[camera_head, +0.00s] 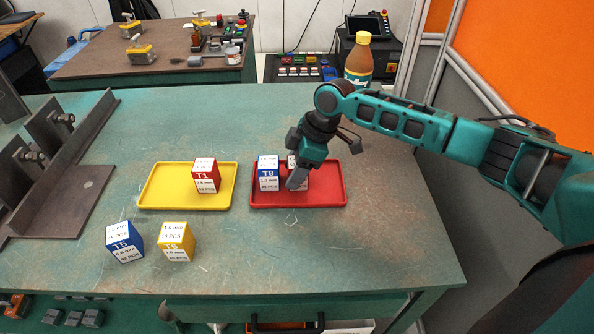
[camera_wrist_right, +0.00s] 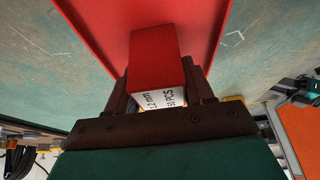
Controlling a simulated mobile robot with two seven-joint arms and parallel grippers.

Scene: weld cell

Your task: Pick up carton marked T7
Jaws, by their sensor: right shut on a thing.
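My right gripper (camera_head: 297,181) is over the red tray (camera_head: 335,198), shut on a red-and-white carton (camera_head: 303,182). The gripper covers much of this carton in the head view, so its mark cannot be read. In the right wrist view the carton (camera_wrist_right: 157,62) shows a plain red side and a white label with "PCS" between the fingers (camera_wrist_right: 160,92). Whether it touches the tray floor I cannot tell. My left gripper is not in view.
A blue T8 carton (camera_head: 268,174) stands close beside the held one in the red tray. A red T1 carton (camera_head: 206,176) stands in the yellow tray (camera_head: 160,190). Blue T5 (camera_head: 125,241) and yellow T6 (camera_head: 176,242) cartons stand in front. A bottle (camera_head: 359,62) stands behind my arm.

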